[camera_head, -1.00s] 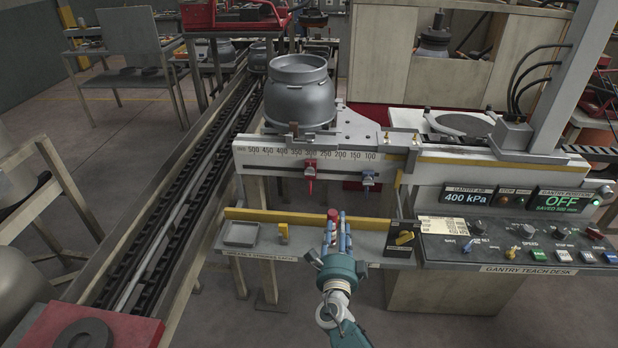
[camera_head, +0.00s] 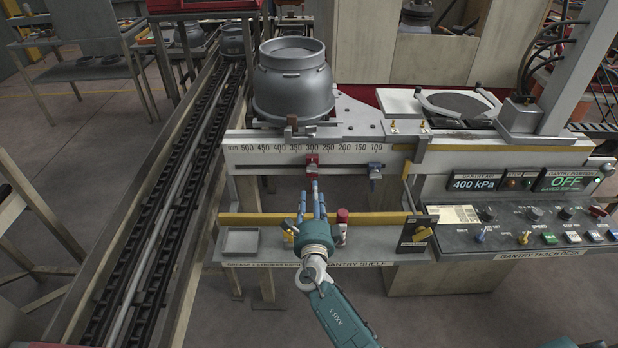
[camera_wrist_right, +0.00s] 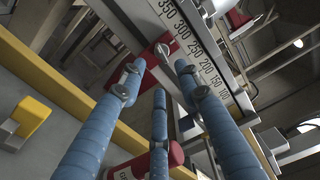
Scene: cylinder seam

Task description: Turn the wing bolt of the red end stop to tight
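The red end stop (camera_head: 312,160) sits on the rail below the millimetre scale, near the 300 mark. In the right wrist view the red end stop (camera_wrist_right: 150,70) shows with its grey wing bolt (camera_wrist_right: 156,52) pointing toward my fingers. My right gripper (camera_head: 313,192) is just below and in front of the stop. Its blue fingers are spread and empty in the wrist view (camera_wrist_right: 158,75), with the bolt a little beyond the fingertips. In the head view the wing bolt is too small to make out clearly. My left gripper is not in view.
A blue stop (camera_head: 375,170) sits on the same rail to the right. A red-capped can (camera_head: 342,225) stands on the gantry shelf (camera_head: 380,246) close beside my gripper. A yellow block (camera_wrist_right: 33,115) and a grey tray (camera_head: 240,241) are to the left.

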